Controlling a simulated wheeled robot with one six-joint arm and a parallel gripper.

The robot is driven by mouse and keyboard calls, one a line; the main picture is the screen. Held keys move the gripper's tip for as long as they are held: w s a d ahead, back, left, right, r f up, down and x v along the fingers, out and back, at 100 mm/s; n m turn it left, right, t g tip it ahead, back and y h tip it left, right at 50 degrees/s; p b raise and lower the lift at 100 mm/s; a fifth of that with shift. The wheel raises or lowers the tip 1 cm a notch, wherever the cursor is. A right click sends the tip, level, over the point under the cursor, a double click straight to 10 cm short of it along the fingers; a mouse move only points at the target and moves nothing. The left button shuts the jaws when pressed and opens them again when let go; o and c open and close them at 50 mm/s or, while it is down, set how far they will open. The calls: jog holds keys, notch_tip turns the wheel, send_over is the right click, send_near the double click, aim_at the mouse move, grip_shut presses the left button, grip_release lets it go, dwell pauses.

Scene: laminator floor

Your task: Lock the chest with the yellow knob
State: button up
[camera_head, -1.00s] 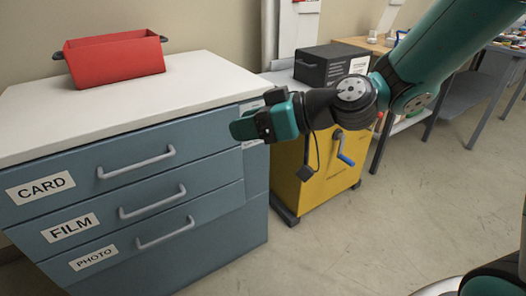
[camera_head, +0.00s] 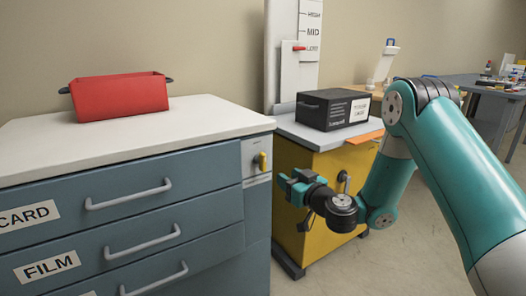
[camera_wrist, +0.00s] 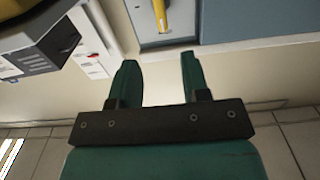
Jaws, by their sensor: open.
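The chest (camera_head: 150,220) is a blue-grey drawer cabinet with a white top at the left of the head view. Its visible drawers look closed. The yellow knob (camera_head: 262,161) sits on a pale plate at the upper right of its front. In the wrist view the knob (camera_wrist: 161,14) shows at the top edge, partly cut off, beyond the fingertips. My gripper (camera_head: 281,183) is just right of and below the knob in the head view. In the wrist view my gripper (camera_wrist: 158,72) is open and empty, its two green fingers apart from the knob.
A red bin (camera_head: 120,95) stands on the chest top. Right of the chest is a yellow cabinet (camera_head: 318,165) with a crank, bearing a black box (camera_head: 333,108). Behind it stands a white post with a red slider (camera_head: 300,48). Open floor lies at the right.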

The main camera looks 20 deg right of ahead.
aim_at(265, 162)
jog(key=shift+p+x, duration=6.1)
jog(key=shift+x, duration=0.6)
jog(key=shift+f, duration=0.1)
grip_shut()
